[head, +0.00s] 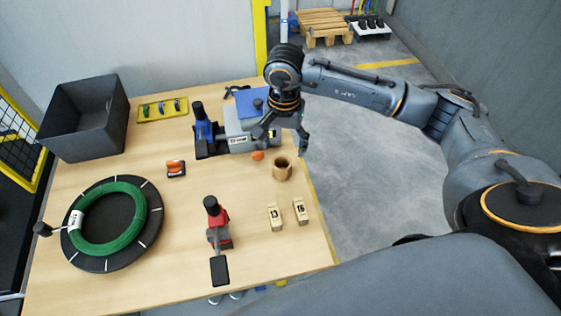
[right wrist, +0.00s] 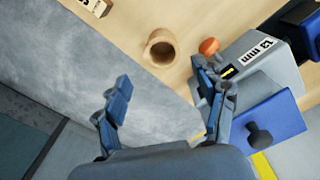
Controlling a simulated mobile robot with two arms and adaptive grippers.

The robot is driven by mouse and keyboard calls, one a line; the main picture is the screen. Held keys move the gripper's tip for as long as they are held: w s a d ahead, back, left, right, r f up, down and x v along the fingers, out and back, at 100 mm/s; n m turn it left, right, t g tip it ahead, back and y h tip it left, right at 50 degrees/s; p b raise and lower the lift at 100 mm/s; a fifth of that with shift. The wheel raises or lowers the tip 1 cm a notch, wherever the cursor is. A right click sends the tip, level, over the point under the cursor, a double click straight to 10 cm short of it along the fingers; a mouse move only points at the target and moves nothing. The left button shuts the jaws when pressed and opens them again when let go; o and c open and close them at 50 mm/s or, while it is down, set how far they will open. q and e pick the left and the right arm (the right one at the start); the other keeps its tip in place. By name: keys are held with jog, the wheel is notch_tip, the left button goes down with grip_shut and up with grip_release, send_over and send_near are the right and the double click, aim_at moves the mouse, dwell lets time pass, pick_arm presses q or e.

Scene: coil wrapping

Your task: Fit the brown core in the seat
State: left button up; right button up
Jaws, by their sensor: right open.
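The brown core (head: 282,169) is a short hollow cylinder standing upright near the table's right edge. In the right wrist view the core (right wrist: 159,48) shows its open top, beyond the fingertips. My right gripper (head: 284,140) is open and empty above the table edge, with its fingers spread; it also shows in the right wrist view (right wrist: 160,78). The core is apart from the fingers. A grey machine (head: 238,127) with a label reading 13 mm (right wrist: 258,50) stands beside the gripper. I cannot tell which part is the seat. My left gripper is not in view.
An orange knob (head: 257,155) is left of the core. Blocks marked 13 (head: 275,217) and 16 (head: 300,211), a red tool (head: 217,225), and a green coil (head: 108,247) on a black turntable (head: 92,263) occupy the table. A dark bin (head: 85,125) stands at the far left.

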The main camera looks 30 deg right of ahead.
aim_at(281, 166)
notch_tip(281, 166, down, 4)
jog(key=shift+r+p, duration=0.2)
jog(key=shift+p, duration=0.1)
jog(key=shift+f, duration=0.2)
jog(key=f+p, duration=0.1)
jog(key=f, duration=0.1)
jog(key=f+p, duration=0.1)
jog(key=f, duration=0.1)
jog(key=shift+s+a+f+p, duration=0.1)
jog(key=shift+s+a+p, duration=0.1)
jog(key=shift+a+p, duration=0.2)
jog(key=shift+f, duration=0.35)
jog(key=shift+w+f, duration=0.1)
jog(key=shift+c, duration=0.5)
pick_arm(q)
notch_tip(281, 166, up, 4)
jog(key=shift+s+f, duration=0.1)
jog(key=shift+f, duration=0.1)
pick_arm(e)
jog(key=c, duration=1.1)
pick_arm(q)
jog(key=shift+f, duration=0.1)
pick_arm(e)
jog(key=shift+c, duration=0.2)
